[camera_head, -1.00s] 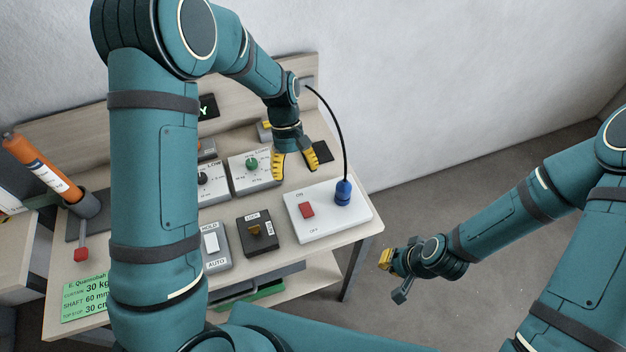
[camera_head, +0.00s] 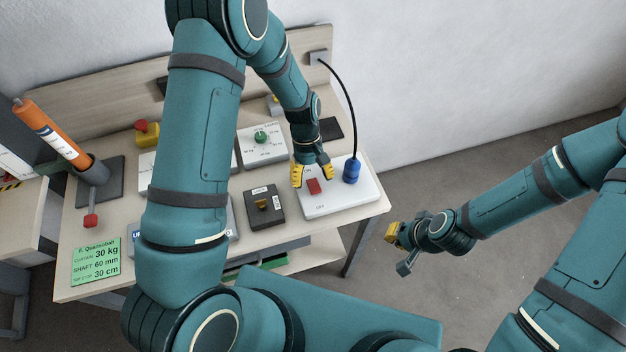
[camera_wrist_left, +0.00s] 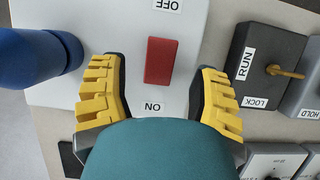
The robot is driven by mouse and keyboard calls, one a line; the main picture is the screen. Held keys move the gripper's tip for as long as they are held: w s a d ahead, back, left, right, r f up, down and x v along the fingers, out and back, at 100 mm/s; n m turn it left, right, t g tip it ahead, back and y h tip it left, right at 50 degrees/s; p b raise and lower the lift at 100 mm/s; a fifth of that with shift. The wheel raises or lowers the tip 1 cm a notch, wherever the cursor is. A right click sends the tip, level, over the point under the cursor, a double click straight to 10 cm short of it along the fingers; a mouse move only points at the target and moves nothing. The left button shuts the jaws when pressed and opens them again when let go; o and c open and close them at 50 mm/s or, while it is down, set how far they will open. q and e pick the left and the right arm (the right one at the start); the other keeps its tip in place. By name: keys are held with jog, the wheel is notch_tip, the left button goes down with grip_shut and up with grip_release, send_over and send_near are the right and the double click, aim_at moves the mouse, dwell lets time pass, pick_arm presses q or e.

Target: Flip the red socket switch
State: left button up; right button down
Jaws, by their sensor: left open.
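The red switch (camera_head: 313,186) sits on a white socket plate (camera_head: 345,200) at the right end of the bench, with labels ON and OFF at its two ends. My left gripper (camera_head: 312,172) is open, with its yellow fingers just above the ON end of the plate. In the left wrist view the red switch (camera_wrist_left: 160,61) lies between and ahead of the two fingertips (camera_wrist_left: 160,85), with gaps on both sides. I cannot tell whether a finger touches the plate. My right gripper (camera_head: 399,246) hangs over the floor, right of the bench.
A blue plug (camera_head: 351,170) with a black cable stands in the plate, right of the switch. A dark box with a LOCK/RUN key (camera_head: 263,207) sits to the left. A dial panel (camera_head: 262,145) is behind it. The right part of the floor is clear.

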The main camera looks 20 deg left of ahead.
pick_arm(q)
jog(key=shift+x, duration=0.85)
jog(key=shift+o, duration=0.2)
grip_shut()
jog(key=shift+s, duration=0.1)
jog(key=shift+s+d+t+y, duration=0.1)
jog(key=shift+s+t+y, duration=0.05)
jog(key=shift+t+y, duration=0.55)
jog(key=shift+s+t+y, duration=0.1)
jog(key=shift+t+y, duration=0.4)
jog(key=shift+t, duration=0.5)
